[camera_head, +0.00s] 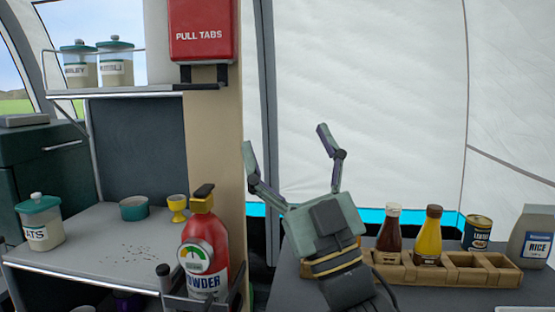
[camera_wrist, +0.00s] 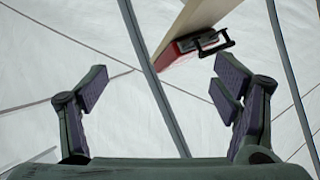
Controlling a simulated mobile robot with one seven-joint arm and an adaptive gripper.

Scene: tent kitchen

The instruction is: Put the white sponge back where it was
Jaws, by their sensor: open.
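No white sponge shows in either view. My gripper (camera_head: 284,144) is raised in the middle of the head view, in front of the white tent wall, with its fingers pointing up. Its fingers are spread wide and nothing is between them. In the wrist view my gripper (camera_wrist: 160,83) is also open and empty, with the tent wall and a red box beyond it.
A grey counter (camera_head: 90,236) at left holds a jar, a teal bowl, a yellow egg cup and dark crumbs. A red powder extinguisher (camera_head: 205,245) stands before the post. At right, a wooden rack (camera_head: 450,268) holds sauce bottles. The red box (camera_head: 202,30) hangs above.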

